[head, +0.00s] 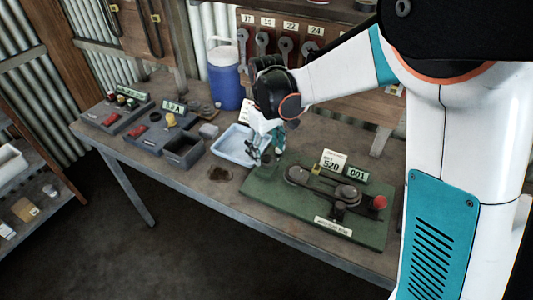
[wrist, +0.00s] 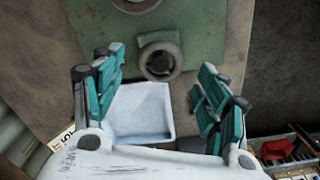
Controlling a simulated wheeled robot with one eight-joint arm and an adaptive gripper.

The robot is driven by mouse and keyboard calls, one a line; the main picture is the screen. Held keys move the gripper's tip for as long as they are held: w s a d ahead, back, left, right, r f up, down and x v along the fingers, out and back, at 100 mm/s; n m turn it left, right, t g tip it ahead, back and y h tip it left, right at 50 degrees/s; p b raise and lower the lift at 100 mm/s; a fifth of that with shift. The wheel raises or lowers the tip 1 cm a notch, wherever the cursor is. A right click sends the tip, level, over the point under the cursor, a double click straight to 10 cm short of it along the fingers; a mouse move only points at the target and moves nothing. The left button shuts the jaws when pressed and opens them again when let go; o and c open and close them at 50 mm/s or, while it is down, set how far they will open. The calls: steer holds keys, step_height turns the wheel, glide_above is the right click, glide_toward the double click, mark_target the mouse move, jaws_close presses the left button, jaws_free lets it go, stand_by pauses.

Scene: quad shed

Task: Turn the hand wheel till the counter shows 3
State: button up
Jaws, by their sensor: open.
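A green baseplate (head: 262,192) lies on the bench and bears a small counter (head: 357,175) that reads 001. A grey disc (head: 347,194) sits on the plate, with a red knob (head: 379,202) to its right. A second round part (head: 298,174) is at the plate's left end; a round part with a dark centre (wrist: 158,62) shows in the wrist view. I cannot tell for certain which is the hand wheel. My gripper (head: 265,155) is open and empty, above the bench left of the plate; its teal fingers (wrist: 160,97) are spread in the wrist view.
A pale tray (head: 231,150) lies beside my gripper and shows between the fingers in the wrist view. A card (head: 332,161) reading 520 stands behind the plate. Grey boxes (head: 184,150) sit to the left; a blue jug (head: 224,78) stands behind. A dark stain marks the bench.

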mark_target(267, 158)
step_height(267, 158, up, 9)
steer(key=shift+r, duration=0.15)
stand_by(0.5)
